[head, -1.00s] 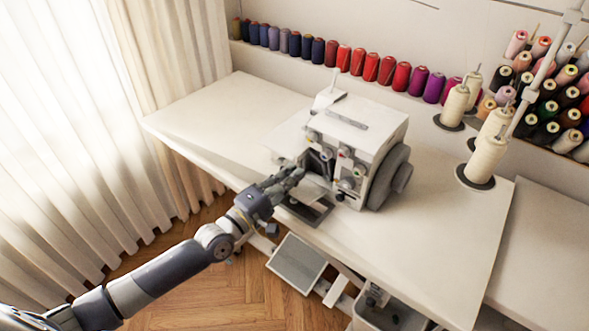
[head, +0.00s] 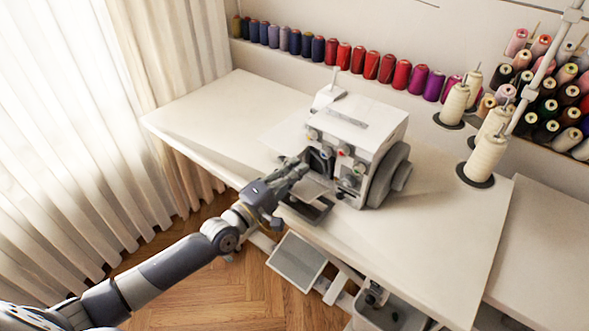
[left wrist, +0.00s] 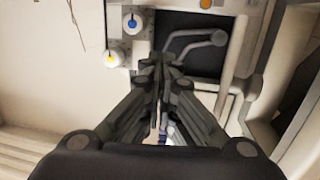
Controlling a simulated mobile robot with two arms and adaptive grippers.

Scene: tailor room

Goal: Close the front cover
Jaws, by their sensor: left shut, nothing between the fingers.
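The sewing machine (head: 362,130), a white overlock type with coloured dials and a grey handwheel, stands on the white table. Its front is open, showing a dark recess that also appears in the left wrist view (left wrist: 190,50). A light flap, which looks like the front cover (head: 309,189), sits low before the recess, partly hidden by my gripper. My left gripper (head: 298,165) is shut and empty at the left side of the opening. In the left wrist view its fingers point into the recess; I cannot tell whether they touch anything. My right gripper is not in view.
The white table (head: 430,235) has free room left and front of the machine. Cream thread cones (head: 485,157) stand to its right. A row of coloured spools (head: 371,66) lines the back. A pedal (head: 297,262) shows below the table edge.

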